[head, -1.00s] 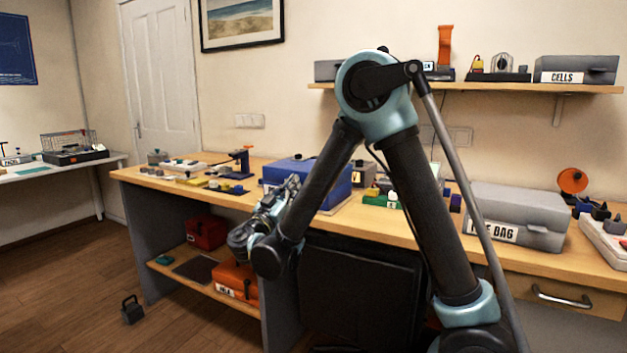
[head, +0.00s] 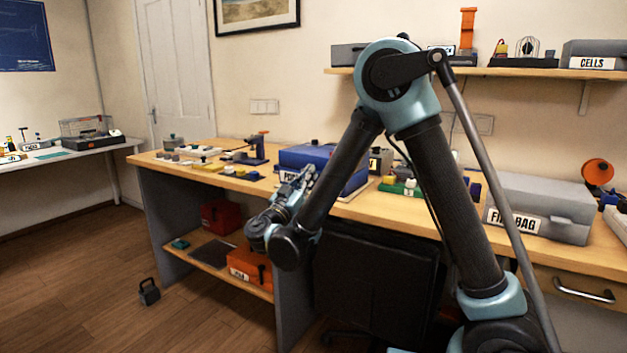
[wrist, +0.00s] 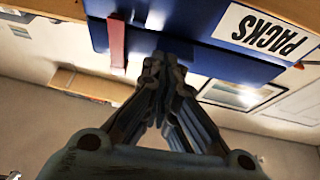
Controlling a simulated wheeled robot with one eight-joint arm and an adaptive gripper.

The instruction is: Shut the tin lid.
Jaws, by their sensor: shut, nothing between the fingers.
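My gripper (head: 308,176) is shut and empty in front of the blue box (head: 345,160) on the long bench. In the wrist view, the closed fingertips (wrist: 166,58) overlap the edge of the blue box (wrist: 205,55), which carries a white PACKS label (wrist: 263,35). I cannot tell whether they touch it. A small grey lidded pot (head: 172,143) stands at the far left end of the bench. Nothing in view is marked as a tin, so I cannot tell which container it is.
Small parts lie left of the blue box. A black chair (head: 370,285) stands under the bench.

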